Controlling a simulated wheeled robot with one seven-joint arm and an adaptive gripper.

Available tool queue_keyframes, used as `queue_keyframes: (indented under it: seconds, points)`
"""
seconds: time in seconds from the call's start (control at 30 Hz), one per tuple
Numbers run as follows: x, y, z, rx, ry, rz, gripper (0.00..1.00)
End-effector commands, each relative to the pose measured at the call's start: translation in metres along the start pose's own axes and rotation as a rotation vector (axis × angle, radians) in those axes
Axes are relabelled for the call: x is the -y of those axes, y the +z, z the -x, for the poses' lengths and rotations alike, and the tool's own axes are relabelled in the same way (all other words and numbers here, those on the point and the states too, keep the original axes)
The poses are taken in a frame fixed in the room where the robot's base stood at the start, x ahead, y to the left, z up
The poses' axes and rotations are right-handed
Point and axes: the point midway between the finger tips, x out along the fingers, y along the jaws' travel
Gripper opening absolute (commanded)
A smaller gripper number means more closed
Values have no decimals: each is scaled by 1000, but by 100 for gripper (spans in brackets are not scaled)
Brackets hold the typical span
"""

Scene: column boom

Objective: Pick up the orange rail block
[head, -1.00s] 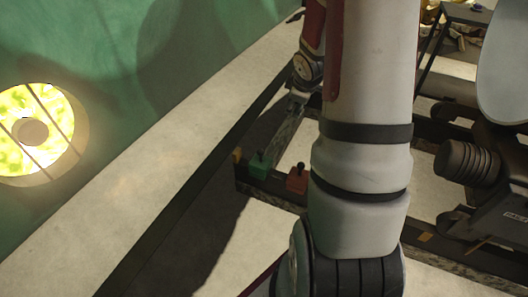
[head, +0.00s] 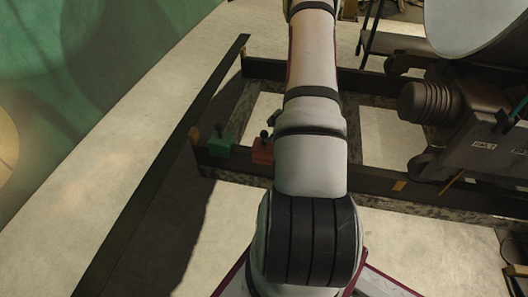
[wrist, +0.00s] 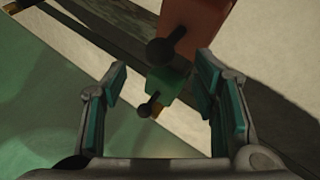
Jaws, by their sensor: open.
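The orange-red rail block (head: 262,151) sits on the dark front rail of the frame, just left of my arm in the head view. In the wrist view the orange-red block (wrist: 197,22) is at the top, cut by the frame edge, with a dark round knob on a stem. A green block (head: 221,145) with a similar knob sits left of it; in the wrist view the green block (wrist: 168,84) shows between my fingers. My gripper (wrist: 161,63) is open and empty, with the orange-red block beyond its fingertips. My arm hides the gripper in the head view.
A small yellow-orange piece (head: 194,134) stands at the rail's left end. A dark long beam (head: 160,175) runs along the floor by the green wall (head: 75,75). Dark machinery (head: 465,130) and a grey dish (head: 480,25) are on the right. Pale floor is clear at front.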

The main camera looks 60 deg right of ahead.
Motion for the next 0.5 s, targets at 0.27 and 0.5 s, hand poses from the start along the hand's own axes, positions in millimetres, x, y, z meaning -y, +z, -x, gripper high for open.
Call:
queue_keyframes:
  seconds: [0.27,0.5]
  points:
    - [0,0,-27,0,1,0,54]
    - [2,1,-55,-1,0,-1,54]
